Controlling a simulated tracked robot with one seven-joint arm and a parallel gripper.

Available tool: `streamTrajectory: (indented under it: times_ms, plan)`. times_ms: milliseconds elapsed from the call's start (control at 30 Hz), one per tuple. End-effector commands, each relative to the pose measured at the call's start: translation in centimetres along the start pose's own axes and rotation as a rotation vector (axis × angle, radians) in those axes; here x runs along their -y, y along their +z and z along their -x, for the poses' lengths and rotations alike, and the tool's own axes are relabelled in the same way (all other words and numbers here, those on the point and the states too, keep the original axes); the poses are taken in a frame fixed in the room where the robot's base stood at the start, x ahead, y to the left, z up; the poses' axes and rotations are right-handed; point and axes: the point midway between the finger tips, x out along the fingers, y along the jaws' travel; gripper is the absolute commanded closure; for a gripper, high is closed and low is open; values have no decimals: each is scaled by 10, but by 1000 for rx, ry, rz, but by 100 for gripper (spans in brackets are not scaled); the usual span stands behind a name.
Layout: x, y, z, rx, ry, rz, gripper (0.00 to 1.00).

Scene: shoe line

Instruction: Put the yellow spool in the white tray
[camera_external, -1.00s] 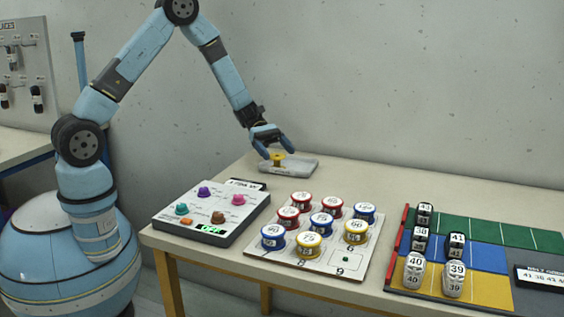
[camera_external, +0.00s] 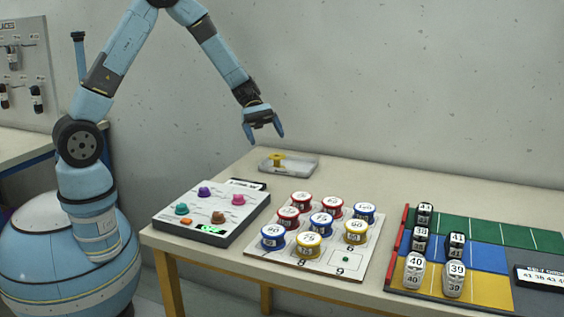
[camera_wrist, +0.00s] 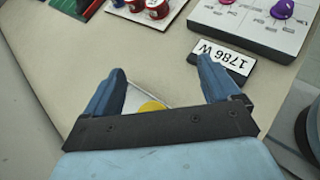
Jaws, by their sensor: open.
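A small yellow spool (camera_external: 277,159) stands in the white tray (camera_external: 302,168) at the back of the table, toward the tray's left side. My gripper (camera_external: 264,139) is open and empty, above the tray and apart from the spool. In the wrist view my gripper (camera_wrist: 160,84) shows two blue fingers spread wide. The top of the yellow spool (camera_wrist: 152,107) and a corner of the white tray (camera_wrist: 137,100) show between them. The rest of both is hidden behind the gripper body.
A panel with coloured knobs (camera_external: 207,228) stands in front of the tray, with a label plate (camera_external: 246,184) behind it. A white board holds several red, blue and yellow spools (camera_external: 321,224). A coloured mat (camera_external: 507,236) with numbered pieces lies at right. The table right of the tray is clear.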

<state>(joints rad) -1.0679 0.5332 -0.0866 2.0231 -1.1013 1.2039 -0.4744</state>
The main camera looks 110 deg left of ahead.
Motion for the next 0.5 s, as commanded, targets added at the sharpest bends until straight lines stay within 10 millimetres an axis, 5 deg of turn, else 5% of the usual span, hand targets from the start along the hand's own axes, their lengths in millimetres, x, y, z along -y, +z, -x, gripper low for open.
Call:
streamTrajectory:
  times_ms: [200,500]
  plan:
    - [44,84,-28,-119,-170,-286,10]
    - [119,172,-47,-257,-372,-689,10]
